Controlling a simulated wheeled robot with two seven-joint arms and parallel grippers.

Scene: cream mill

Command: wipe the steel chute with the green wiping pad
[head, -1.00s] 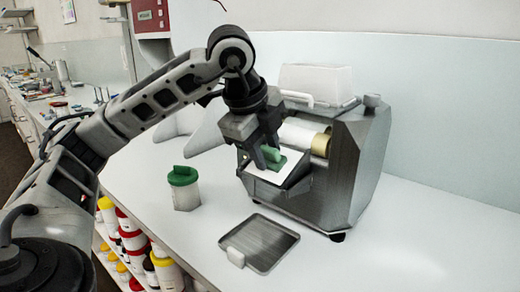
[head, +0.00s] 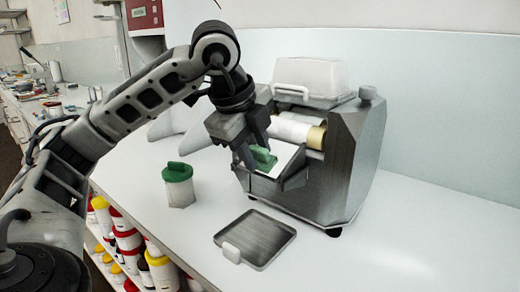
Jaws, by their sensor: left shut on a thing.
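The green wiping pad (head: 264,160) is in my left gripper (head: 257,158), whose fingers are shut on its raised grip. The pad is at the steel chute (head: 289,172) on the front of the grey mill (head: 347,150). A pale surface shows on the chute beside the pad. I cannot tell whether the pad presses on the chute or hovers just above it. The gripper hides part of the chute's left side. My right gripper is not in view.
A grey tray with a pale handle (head: 262,240) lies in front. The mill has a white hopper (head: 312,76) on top. The counter right of the tray is clear.

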